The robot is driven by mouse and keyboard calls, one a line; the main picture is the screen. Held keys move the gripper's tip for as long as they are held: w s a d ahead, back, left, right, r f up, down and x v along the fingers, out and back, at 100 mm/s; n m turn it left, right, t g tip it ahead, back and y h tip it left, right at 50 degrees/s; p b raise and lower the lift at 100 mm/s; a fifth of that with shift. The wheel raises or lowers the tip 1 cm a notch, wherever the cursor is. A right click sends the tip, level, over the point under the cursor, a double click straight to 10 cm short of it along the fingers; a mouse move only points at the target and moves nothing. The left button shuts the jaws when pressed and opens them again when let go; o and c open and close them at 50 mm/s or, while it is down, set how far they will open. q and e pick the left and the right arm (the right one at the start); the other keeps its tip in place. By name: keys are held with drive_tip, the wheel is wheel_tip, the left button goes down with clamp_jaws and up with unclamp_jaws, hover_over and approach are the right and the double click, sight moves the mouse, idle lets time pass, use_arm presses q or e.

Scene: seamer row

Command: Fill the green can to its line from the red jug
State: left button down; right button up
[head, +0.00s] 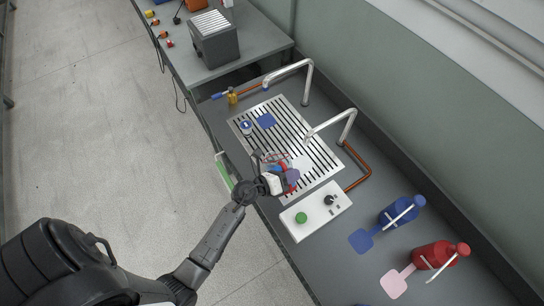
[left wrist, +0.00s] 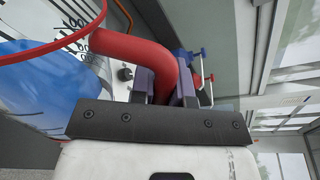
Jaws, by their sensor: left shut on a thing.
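My left gripper (head: 281,181) is over the front of the slotted tray, shut on a red curved handle (left wrist: 140,48). In the left wrist view the handle joins a red-rimmed clear jug with black graduation marks. A blue mass (left wrist: 45,85) shows in or through the jug; I cannot tell which. A small can with a blue top (head: 246,128) stands on the tray's left part. I cannot make out a green can. My right gripper is not in view.
The slotted tray (head: 322,180) has a blue pad (head: 266,121) on it and two bent metal spouts (head: 345,125) behind. A white box with a green button (head: 301,217) is at its right. Blue (head: 398,214) and red (head: 432,257) containers stand farther right.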

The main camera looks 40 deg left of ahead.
use_arm(q)
drive_tip(key=shift+d+r, duration=0.1)
drive_tip(key=shift+w+a+r, duration=0.1)
drive_tip(key=shift+a, duration=0.1)
drive_tip(key=shift+d, duration=0.1)
drive_tip(key=shift+r+p, duration=0.1)
drive_tip(key=shift+p, duration=0.2)
drive_tip(key=shift+n, duration=0.3)
drive_tip(key=shift+w+a+r, duration=0.1)
drive_tip(key=shift+a+r, duration=0.05)
drive_tip(key=shift+a, duration=0.1)
drive_tip(key=shift+d, duration=0.1)
drive_tip(key=shift+a+r+p, duration=0.15)
drive_tip(key=shift+a+p, duration=0.05)
drive_tip(key=shift+p, duration=0.1)
drive_tip(key=shift+d, duration=0.1)
